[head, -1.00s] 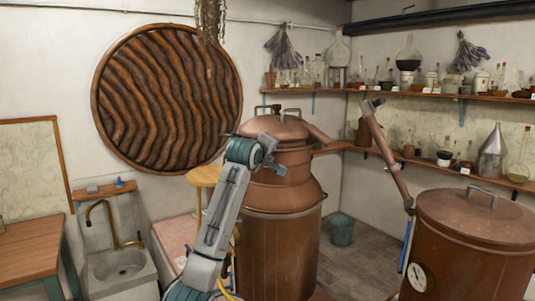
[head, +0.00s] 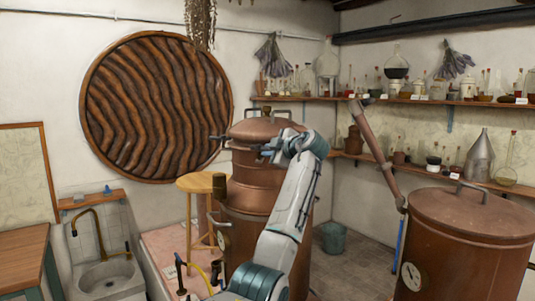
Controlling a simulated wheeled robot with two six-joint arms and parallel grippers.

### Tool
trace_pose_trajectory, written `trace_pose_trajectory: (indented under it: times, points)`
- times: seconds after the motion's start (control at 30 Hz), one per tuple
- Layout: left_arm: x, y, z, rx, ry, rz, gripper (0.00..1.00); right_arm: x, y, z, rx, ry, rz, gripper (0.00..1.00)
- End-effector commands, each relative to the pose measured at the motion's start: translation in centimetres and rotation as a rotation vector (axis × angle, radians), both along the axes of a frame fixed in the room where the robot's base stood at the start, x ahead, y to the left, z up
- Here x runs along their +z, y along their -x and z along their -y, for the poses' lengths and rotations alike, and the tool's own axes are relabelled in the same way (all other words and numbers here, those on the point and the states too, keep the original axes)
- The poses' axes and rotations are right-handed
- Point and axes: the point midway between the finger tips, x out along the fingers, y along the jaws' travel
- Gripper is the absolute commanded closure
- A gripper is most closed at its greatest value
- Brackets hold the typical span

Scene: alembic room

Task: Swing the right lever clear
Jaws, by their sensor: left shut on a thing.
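The copper still (head: 250,185) stands mid-picture in the head view, with its domed lid (head: 262,128) on top. A small dark lever (head: 218,139) sticks out at the left of the lid's rim. My left gripper (head: 266,151) points left at the front of the rim and is shut on a small part there, apparently the right lever. The fingers and wrist hide most of that part, so its exact angle cannot be told. My left forearm covers the still's right side. My right gripper is not in view.
A second copper vessel (head: 470,240) with a gauge stands at the right, with a slanting pipe (head: 375,145) beside it. A round wooden stool (head: 198,183) is left of the still. A bucket (head: 333,238) stands on the floor behind. Shelves with glassware line the back wall.

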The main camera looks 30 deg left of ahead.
Motion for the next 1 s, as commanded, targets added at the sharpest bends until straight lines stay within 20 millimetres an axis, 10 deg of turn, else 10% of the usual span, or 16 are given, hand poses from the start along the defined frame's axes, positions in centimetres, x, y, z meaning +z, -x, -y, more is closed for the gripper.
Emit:
trace_pose_trajectory:
  times: [1.0]
  points:
    - [0.0,-1.0,-0.1,0.239,0.002,0.0,1.0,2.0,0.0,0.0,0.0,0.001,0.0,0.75]
